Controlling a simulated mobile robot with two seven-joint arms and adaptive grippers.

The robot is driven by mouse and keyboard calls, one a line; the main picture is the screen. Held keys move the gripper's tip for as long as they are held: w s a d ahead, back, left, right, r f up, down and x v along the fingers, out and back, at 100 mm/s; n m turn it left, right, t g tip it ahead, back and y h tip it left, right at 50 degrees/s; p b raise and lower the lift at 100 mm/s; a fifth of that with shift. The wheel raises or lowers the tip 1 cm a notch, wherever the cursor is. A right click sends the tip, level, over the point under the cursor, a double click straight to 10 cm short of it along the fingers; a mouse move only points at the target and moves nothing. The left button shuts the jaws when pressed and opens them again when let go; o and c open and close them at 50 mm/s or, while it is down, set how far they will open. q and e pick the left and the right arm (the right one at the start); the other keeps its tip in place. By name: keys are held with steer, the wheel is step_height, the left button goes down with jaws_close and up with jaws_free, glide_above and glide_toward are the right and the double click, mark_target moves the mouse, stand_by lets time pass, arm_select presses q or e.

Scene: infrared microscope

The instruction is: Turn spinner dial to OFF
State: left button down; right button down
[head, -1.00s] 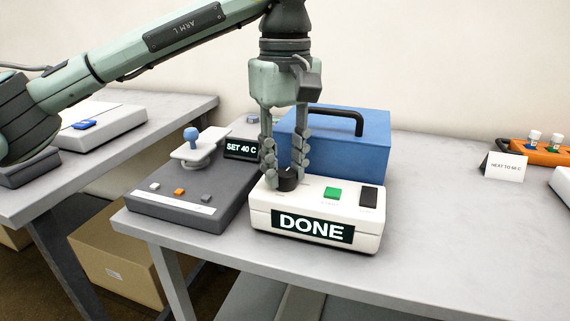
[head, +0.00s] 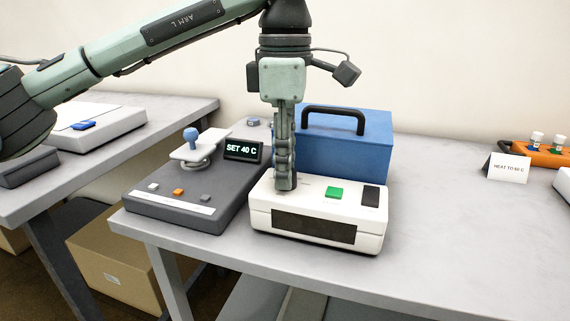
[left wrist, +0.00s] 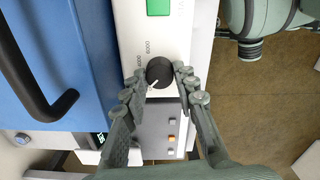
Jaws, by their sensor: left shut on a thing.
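The spinner is a white box (head: 262,218) on the table; its front display (head: 313,231) is dark. Its black round dial (left wrist: 159,72) shows in the left wrist view, with a white pointer line toward the lower left, away from the printed numbers that I can see, such as 6000. My left gripper (head: 285,186) points straight down at the dial, its fingers seen edge-on, and is shut on it. In the left wrist view the fingers lie on either side of the dial. In the head view the fingers hide the dial. My right gripper is in neither view.
A green button (head: 335,192) and a black rocker (head: 370,196) sit on the box top. A blue case (head: 345,150) with a black handle stands behind. A dark grey device (head: 180,200) with a SET 40 C display (head: 243,151) stands left. The table's right side is largely free.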

arm_select(q)
steer(key=shift+n, duration=1.6)
steer(key=c, duration=1.2)
jaws_free()
steer(key=shift+r, duration=0.1)
step_height(320, 180, up, 12)
steer(key=shift+f, duration=0.1)
